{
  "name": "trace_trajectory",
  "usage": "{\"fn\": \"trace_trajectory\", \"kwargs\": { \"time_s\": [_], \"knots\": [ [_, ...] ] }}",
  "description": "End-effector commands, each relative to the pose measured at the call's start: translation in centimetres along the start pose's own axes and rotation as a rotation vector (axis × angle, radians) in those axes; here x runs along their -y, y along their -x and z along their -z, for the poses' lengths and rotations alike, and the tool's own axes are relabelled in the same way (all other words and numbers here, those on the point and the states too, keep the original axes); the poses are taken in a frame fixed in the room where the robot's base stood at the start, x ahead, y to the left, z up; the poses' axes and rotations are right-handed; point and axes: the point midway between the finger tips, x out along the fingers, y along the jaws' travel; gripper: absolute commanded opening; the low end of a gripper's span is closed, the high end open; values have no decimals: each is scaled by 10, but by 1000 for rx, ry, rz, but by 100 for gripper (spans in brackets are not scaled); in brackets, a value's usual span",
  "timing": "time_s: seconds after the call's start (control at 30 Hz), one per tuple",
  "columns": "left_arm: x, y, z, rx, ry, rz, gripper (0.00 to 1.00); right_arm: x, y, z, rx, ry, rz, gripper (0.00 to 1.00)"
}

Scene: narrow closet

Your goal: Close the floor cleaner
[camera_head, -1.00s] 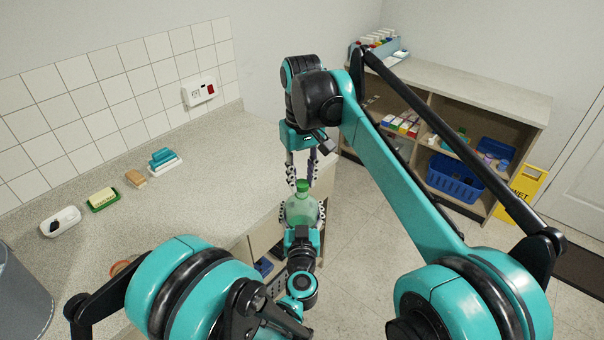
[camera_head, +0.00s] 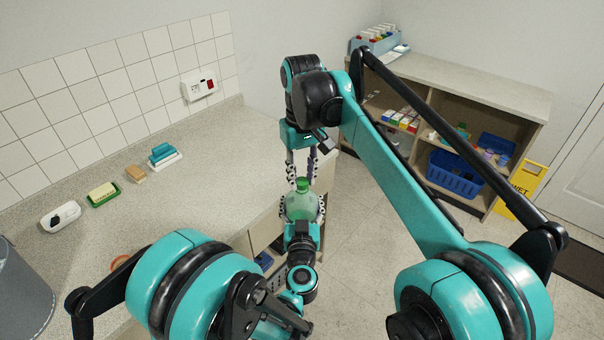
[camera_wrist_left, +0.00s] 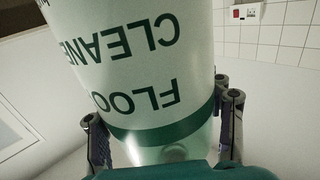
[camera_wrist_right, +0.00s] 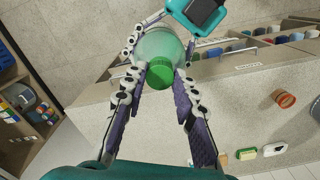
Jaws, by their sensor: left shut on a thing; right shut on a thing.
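The floor cleaner is a pale green bottle (camera_head: 302,207) with a green cap (camera_head: 302,185) on its neck, held upright in the air by the counter's edge. Its label, reading FLOOR CLEANER, fills the left wrist view (camera_wrist_left: 140,65). My left gripper (camera_head: 302,222) is shut around the bottle's body from the near side. My right gripper (camera_head: 302,180) reaches down from above, its fingers shut on the green cap. In the right wrist view the cap (camera_wrist_right: 160,74) sits between the right fingertips at the bottle's top. Whether the cap is fully seated cannot be told.
A grey bin (camera_head: 20,295) stands at lower left. Shelves with a blue basket (camera_head: 455,177) and a yellow wet-floor sign (camera_head: 522,188) are at right.

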Motion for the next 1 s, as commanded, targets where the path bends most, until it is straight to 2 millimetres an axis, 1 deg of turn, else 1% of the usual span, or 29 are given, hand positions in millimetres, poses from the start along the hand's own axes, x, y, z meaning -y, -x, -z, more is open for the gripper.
{"fn": "trace_trajectory", "kwargs": {
  "time_s": [0.17, 0.2, 0.27, 0.37, 0.47, 1.0],
  "knots": [
    [0, 0, 0, 0, -1, 0, 2, 0, -4, 0, 0, 0, 0, 19],
    [0, 0, 0, 0, -1, 0, 0, 0, -4, 0, 0, -1, 0, 19],
    [0, 0, 0, 0, -1, 0, 0, 0, -4, 0, 0, -10, 0, 19],
    [0, 0, 0, 0, -1, 0, 0, 0, -4, 0, 0, -96, 0, 19],
    [0, 0, 0, 0, -1, 0, 0, 0, -4, 0, -1, -291, 0, 19],
    [0, 0, 0, 0, -1, -1, 0, 1, -4, 2, -3, -1643, 1, 19]
  ]
}}
